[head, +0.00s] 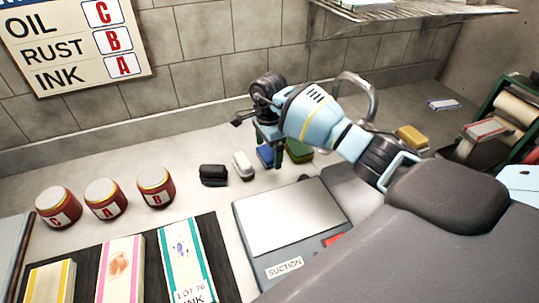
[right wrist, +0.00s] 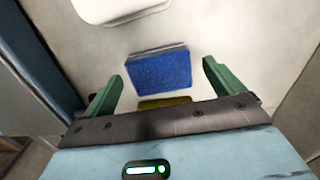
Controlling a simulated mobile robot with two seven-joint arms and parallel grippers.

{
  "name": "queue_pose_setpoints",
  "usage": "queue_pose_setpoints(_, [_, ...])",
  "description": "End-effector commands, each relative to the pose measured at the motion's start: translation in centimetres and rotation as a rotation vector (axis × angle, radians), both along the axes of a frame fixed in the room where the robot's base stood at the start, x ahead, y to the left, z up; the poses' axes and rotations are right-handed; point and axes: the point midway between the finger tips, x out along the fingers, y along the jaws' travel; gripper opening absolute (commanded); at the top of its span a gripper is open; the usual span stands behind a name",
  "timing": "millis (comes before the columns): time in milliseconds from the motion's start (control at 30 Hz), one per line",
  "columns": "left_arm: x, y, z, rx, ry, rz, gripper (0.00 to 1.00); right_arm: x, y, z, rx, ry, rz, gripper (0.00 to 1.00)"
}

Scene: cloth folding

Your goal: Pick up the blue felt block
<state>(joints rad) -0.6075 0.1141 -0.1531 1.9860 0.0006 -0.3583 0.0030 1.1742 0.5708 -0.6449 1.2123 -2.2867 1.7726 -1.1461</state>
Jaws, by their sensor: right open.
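The blue felt block (head: 265,158) lies on the grey counter in the head view, in a row between a white block (head: 243,165) and a green-and-yellow block (head: 299,153). My right gripper (head: 268,147) is over it, pointing down, and partly hides it. In the right wrist view the blue block (right wrist: 160,72) shows between the two open green fingers of my right gripper (right wrist: 162,70), with a gap on each side. The jaws hold nothing. My left gripper is in neither view.
A black block (head: 213,175) stands left of the white one. A suction plate box (head: 292,218) is in front of the row. A metal faucet (head: 362,97) rises behind my right arm. Three red jars, including jar A (head: 105,198), stand at the left.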

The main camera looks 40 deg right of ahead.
Motion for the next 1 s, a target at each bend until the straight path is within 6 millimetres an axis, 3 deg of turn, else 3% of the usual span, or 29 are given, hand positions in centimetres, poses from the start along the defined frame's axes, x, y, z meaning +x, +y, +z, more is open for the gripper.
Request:
queue_pose_setpoints(133, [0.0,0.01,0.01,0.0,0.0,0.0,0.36,-0.01,-0.03,-1.3,0.001,0.001,-0.002,0.94])
queue_pose_setpoints(367, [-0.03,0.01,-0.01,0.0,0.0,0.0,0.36,0.0,-0.05,-1.44,-0.001,0.0,-0.001,0.94])
queue_pose_setpoints(733, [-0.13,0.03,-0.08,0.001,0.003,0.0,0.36,0.0,-0.06,-1.41,-0.001,0.0,-0.001,0.48])
queue_pose_setpoints(1000, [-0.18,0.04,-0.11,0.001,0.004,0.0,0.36,0.04,-0.09,-1.19,-0.001,-0.001,-0.001,0.46])
